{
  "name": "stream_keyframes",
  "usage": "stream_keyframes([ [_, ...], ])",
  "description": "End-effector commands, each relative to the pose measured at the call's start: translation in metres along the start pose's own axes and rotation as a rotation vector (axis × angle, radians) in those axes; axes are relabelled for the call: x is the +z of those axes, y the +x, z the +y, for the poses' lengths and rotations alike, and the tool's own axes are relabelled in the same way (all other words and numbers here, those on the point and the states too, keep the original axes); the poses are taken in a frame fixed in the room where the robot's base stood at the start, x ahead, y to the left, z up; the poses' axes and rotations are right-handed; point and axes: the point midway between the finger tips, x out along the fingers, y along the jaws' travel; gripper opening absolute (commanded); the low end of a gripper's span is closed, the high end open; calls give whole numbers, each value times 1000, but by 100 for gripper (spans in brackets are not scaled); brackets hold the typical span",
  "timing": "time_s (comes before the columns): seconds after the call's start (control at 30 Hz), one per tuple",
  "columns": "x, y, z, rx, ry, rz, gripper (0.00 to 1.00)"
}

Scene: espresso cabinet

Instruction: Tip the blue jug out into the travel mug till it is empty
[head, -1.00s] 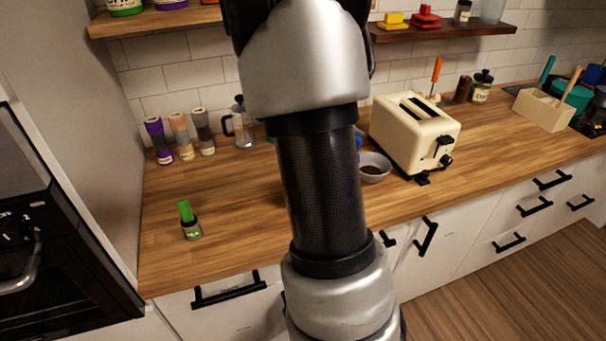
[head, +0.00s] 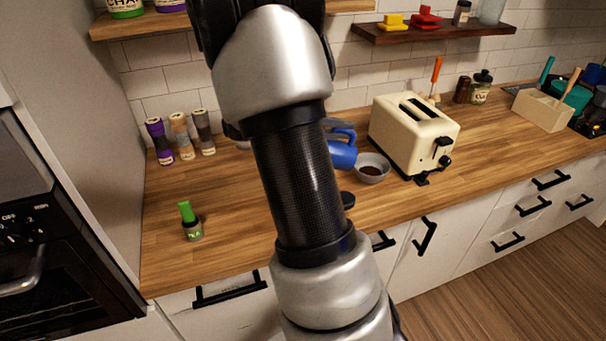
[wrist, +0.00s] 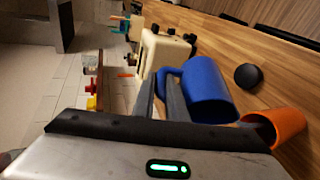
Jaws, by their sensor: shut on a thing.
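The blue jug (head: 342,154) is tilted above the counter in the head view, its handle on the upper side. It shows large in the wrist view (wrist: 209,88). My gripper (wrist: 164,88) is shut on the jug's handle; its grey fingers also show in the head view (head: 338,124). An orange cup (wrist: 276,127), probably the travel mug, stands close by the jug's lower end in the wrist view. My arm hides it in the head view.
A grey bowl (head: 372,174) with dark contents sits right of the jug, beside the cream toaster (head: 415,135). A round black object (wrist: 248,77) lies on the counter. A green-topped bottle (head: 190,222) stands on the clear left counter, before several grinders (head: 179,137).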

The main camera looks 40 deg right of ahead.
Motion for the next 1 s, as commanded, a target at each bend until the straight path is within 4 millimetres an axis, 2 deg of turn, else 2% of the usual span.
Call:
stream_keyframes([
  [0.33,-10,-20,-1,112,-45,-22,0],
  [0.37,-7,-18,4,101,-38,-23,0],
  [0.4,0,-10,14,55,-17,-20,0],
  [0.43,7,2,16,-5,11,-12,0],
  [0.47,8,16,-2,-74,50,8,0],
  [0.53,13,33,-10,-215,109,41,0],
  [0.6,13,38,-14,-286,126,57,0],
  [0.77,12,38,-16,-304,127,64,0],
  [1.0,19,56,-24,-439,187,87,0],
])
